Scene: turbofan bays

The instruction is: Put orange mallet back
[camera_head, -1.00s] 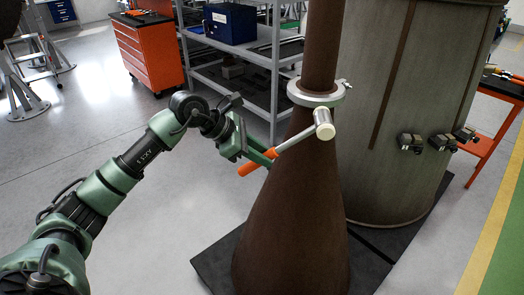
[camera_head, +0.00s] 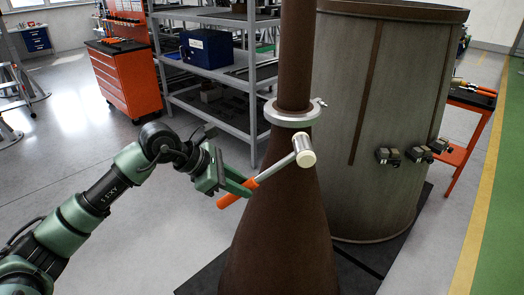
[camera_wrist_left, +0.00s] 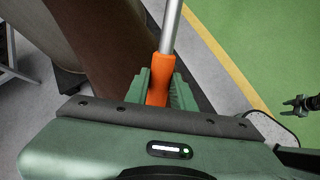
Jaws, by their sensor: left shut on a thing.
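The orange mallet (camera_head: 272,169) has an orange grip, a silver shaft and a pale, cylindrical head. My left gripper (camera_head: 240,187) is shut on its orange grip. The mallet is held up in the air, its head toward the upper right, in front of the brown cone in the head view. In the left wrist view the orange grip (camera_wrist_left: 159,80) sits between the green fingers (camera_wrist_left: 157,88), with the shaft running upward. The head is out of that view. My right gripper does not show in the head view; a small dark gripper-like part (camera_wrist_left: 300,104) shows at the right edge of the wrist view.
A brown cone (camera_head: 280,235) with a metal clamp ring (camera_head: 292,113) stands close behind the mallet. A large grey-brown cylinder (camera_head: 375,120) is behind it. A grey shelf (camera_head: 225,90), an orange tool cabinet (camera_head: 125,78) and an orange tool table (camera_head: 470,100) stand farther back.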

